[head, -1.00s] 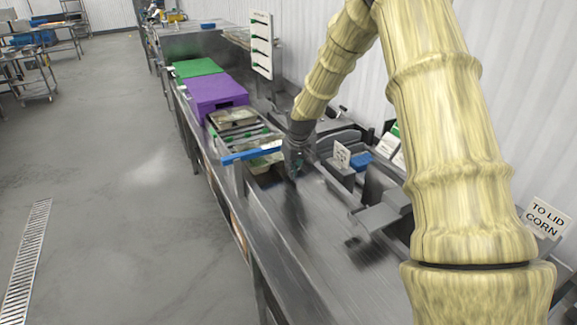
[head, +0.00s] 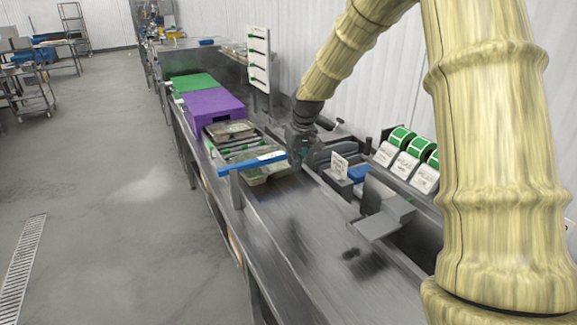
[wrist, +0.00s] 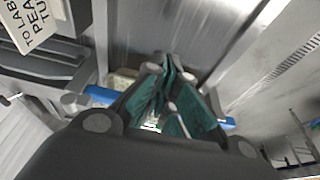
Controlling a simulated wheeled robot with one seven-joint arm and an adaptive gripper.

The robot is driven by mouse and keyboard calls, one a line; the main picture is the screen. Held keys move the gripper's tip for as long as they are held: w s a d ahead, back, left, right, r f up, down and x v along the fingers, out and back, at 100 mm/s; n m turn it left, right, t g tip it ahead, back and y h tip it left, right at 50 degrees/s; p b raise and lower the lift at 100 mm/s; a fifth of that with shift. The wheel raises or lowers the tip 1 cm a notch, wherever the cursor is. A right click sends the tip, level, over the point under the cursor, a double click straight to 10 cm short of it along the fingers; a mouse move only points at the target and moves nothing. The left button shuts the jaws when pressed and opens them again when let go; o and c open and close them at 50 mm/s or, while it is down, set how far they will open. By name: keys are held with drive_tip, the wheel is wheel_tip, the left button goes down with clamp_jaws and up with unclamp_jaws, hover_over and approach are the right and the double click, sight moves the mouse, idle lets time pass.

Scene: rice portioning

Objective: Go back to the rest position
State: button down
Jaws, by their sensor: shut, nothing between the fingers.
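My gripper (head: 300,158) is at the end of my arm, over the steel counter (head: 335,285), beside the blue bar and the trays. In the wrist view my gripper (wrist: 172,75) shows its green finger pads together at the tips, with nothing between them. In the head view it is small and partly blurred.
A blue bar (head: 252,163) crosses the counter by the trays (head: 230,131). A purple box (head: 213,107) and a green box (head: 195,83) stand farther back. A grey scale-like device (head: 382,217) and green label rolls (head: 401,137) stand to the right. The aisle floor at left is clear.

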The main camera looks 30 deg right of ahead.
drive_tip(key=shift+s+r, duration=0.1)
drive_tip(key=shift+r, duration=0.05)
idle(0.3)
drive_tip(key=p+x, duration=0.3)
drive_tip(key=x, duration=0.6)
drive_tip(key=w, duration=0.1)
drive_tip(key=w+f, duration=0.1)
drive_tip(key=w, duration=0.1)
drive_tip(key=shift+w+d+f, duration=0.1)
drive_tip(key=shift+w+f, duration=0.05)
drive_tip(key=shift+w, duration=0.45)
drive_tip(key=shift+s, duration=0.1)
drive_tip(key=shift+s, duration=0.1)
